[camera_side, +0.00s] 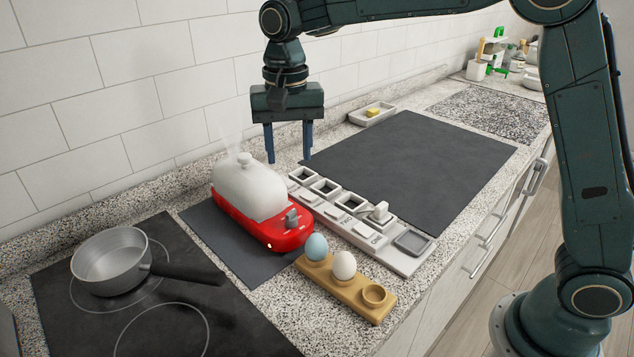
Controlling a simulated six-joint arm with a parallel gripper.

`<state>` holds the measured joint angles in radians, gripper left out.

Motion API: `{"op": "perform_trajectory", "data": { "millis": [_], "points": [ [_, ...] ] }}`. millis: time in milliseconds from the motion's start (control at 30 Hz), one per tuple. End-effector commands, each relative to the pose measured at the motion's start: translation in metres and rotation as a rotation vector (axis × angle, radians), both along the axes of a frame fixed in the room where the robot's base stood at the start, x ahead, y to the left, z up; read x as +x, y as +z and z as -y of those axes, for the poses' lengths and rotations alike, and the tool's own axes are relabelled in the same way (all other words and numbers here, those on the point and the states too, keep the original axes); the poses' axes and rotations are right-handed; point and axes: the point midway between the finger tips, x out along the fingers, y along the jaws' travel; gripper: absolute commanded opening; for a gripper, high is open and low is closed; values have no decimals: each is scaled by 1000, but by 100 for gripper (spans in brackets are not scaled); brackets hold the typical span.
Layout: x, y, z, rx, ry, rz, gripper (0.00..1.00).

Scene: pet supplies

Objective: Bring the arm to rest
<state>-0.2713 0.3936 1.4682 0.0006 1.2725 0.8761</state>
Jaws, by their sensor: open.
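My gripper (288,157) hangs pointing down with its two blue fingers apart and nothing between them. It is above the counter, behind the right end of a red appliance (285,236) with a pale domed lid (245,188); faint steam rises over the lid. My arm reaches in from the right along the top of the view. The fingertips appear clear of everything, though the exact height above the surface is hard to tell.
A grey panel (395,250) with square wells stands right of the appliance. A wooden holder (345,288) carries a blue egg (316,247) and a white egg (344,265); one cup is empty. A pan (112,262) sits on the hob. The dark mat (430,160) is clear.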

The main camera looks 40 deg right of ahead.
Motion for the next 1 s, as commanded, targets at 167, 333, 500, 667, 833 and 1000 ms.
{"op": "perform_trajectory", "data": {
  "millis": [167,333,500,667,833,1000],
  "points": [
    [-12,12,11,7,29,27,45],
    [-36,30,28,13,81,72,45],
    [-67,46,48,15,148,125,45],
    [-97,57,65,9,211,177,45],
    [-131,62,81,-2,278,231,45],
    [-164,63,95,-21,343,286,45]
  ]
}}
